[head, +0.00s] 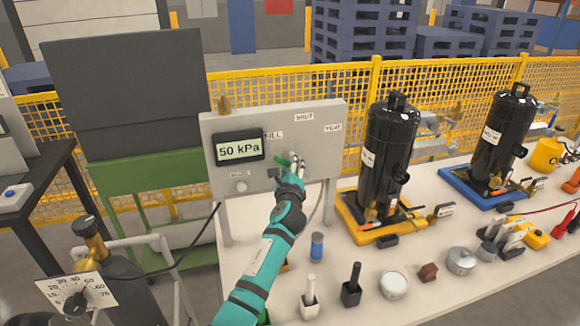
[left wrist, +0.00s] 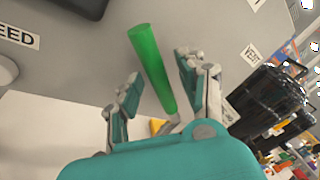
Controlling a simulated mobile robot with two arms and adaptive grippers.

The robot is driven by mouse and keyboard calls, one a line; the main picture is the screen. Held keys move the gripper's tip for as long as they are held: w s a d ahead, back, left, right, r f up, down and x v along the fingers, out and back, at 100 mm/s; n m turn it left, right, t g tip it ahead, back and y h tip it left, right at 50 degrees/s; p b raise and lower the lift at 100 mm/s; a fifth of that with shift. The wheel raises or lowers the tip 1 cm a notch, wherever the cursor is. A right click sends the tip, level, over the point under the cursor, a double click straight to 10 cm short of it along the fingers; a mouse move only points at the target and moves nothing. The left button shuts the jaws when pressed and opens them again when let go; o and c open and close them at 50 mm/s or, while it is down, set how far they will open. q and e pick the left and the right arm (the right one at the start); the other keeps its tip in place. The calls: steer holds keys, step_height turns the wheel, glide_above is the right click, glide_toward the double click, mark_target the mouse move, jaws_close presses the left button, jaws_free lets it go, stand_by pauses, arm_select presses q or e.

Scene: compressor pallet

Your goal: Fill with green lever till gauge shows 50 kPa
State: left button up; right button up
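The grey panel (head: 322,130) stands at the back of the bench, with a gauge display (head: 238,148) reading 50 kPa. Its labels read SHUT, VENT and a partly covered one ending in ILL. The green lever (head: 280,156) is mostly hidden behind my left gripper (head: 293,166) in the head view. Its visible end leans up-left, towards the ILL label. In the left wrist view the green lever (left wrist: 152,66) stands between the two fingers of my left gripper (left wrist: 158,86), which are apart with visible gaps on both sides. My right gripper is not in view.
A black cylinder (head: 388,150) stands in a yellow tray right of the panel, another (head: 502,135) in a blue tray further right. A yellow mesh fence (head: 450,95) runs behind.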

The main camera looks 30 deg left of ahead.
arm_select(q)
jaws_close()
stand_by(0.3)
stand_by(0.3)
